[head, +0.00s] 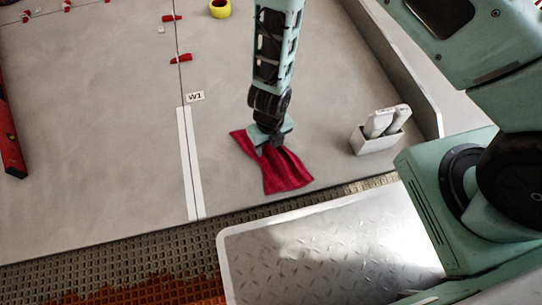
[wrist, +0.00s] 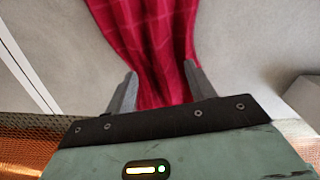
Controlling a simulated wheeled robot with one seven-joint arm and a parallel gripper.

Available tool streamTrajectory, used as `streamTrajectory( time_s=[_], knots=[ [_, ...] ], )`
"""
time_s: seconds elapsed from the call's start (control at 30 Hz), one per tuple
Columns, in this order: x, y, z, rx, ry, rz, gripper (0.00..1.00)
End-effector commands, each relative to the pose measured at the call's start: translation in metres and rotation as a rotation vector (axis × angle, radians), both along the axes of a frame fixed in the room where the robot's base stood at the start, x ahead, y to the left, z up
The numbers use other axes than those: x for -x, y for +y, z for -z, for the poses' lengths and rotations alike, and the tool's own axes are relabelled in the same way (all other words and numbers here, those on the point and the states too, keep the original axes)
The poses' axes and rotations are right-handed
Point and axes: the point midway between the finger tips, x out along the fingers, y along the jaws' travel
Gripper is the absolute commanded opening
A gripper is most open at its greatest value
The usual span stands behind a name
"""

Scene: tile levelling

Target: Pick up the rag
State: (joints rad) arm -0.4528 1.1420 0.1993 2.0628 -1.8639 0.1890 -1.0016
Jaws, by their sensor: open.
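The rag (head: 285,172) is a crumpled dark red cloth lying on the grey tiled surface near its front edge. In the wrist view the rag (wrist: 155,50) runs from the top edge down between my fingers, with folds along it. My gripper (head: 268,146) is over the rag's upper left part in the head view and hides some of it. In the wrist view my gripper (wrist: 160,88) is open, with one grey finger on each side of the narrow part of the cloth. I cannot tell how far the fingertips are from the tile.
A white holder (head: 375,143) with white objects in it stands to the right of the rag. A yellow tape roll (head: 220,9) and red clips (head: 181,59) lie farther back. A red level (head: 10,140) is at the left edge. The tile left of the rag is mostly clear.

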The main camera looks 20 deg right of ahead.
Motion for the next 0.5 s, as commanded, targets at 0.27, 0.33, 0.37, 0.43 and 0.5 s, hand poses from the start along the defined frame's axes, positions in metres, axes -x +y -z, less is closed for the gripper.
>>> streamTrajectory(
  time_s=[0.27,0.33,0.37,0.43,0.5],
  knots=[
    [-0.0006,-0.0002,0.0192,0.000,-0.002,-0.001,0.55],
    [-0.0006,-0.0002,0.0186,0.001,-0.001,-0.001,0.55],
    [-0.0006,-0.0002,0.0186,0.001,-0.001,-0.001,0.55],
    [-0.0006,-0.0002,0.0186,0.001,-0.001,-0.001,0.41],
    [-0.0005,-0.0003,0.0185,0.001,-0.001,-0.001,0.21]
  ],
)
